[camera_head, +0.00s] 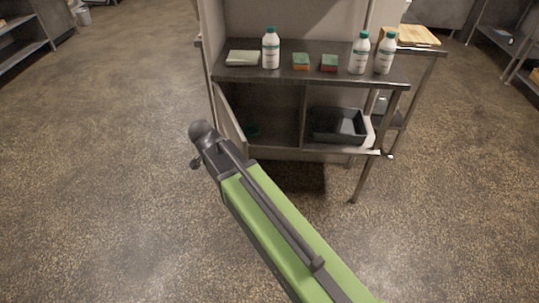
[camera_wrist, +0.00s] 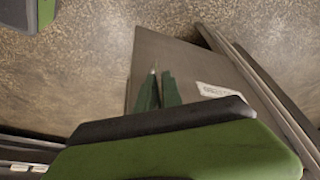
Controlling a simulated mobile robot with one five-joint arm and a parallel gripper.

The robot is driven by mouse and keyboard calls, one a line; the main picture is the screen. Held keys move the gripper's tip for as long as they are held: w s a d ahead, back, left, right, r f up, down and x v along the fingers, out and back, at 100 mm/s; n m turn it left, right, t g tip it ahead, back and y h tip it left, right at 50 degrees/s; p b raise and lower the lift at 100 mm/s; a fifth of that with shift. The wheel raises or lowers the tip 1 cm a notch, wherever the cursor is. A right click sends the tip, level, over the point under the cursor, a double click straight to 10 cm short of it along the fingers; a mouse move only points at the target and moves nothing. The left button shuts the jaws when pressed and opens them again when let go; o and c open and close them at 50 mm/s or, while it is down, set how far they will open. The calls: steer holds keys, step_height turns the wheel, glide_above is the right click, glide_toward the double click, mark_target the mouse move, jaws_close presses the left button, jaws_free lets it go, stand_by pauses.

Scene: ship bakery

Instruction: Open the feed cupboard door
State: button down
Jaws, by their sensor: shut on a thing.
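The feed cupboard door (camera_head: 229,118) is a grey-brown panel under the left half of the bench. It stands open, swung out to the left, and the dark compartment (camera_head: 270,114) behind it shows. In the wrist view the door panel (camera_wrist: 190,62) bears a white label (camera_wrist: 216,91), too blurred to read. My gripper (camera_wrist: 159,76) has its two green fingers close together at the door's face. It is shut on what seems to be the door handle, mostly hidden between the fingertips.
The bench top (camera_head: 345,78) holds white bottles (camera_head: 271,48), two sponges (camera_head: 301,61) and a folded cloth (camera_head: 242,57). A grey bin (camera_head: 340,124) sits in the right compartment. The floor to the left is clear.

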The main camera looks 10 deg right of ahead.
steer(key=w+a+m+g, duration=0.1)
steer(key=w+a+m, duration=0.2)
steer(key=a, duration=1)
steer(key=w+a+m+h, duration=0.1)
steer(key=w+a+m, duration=0.1)
steer(key=a, duration=1.1)
steer(key=shift+w+m+g, duration=0.4)
steer(key=shift+w, duration=0.25)
steer(key=c, duration=1.5)
jaws_free()
steer(key=shift+r, duration=0.1)
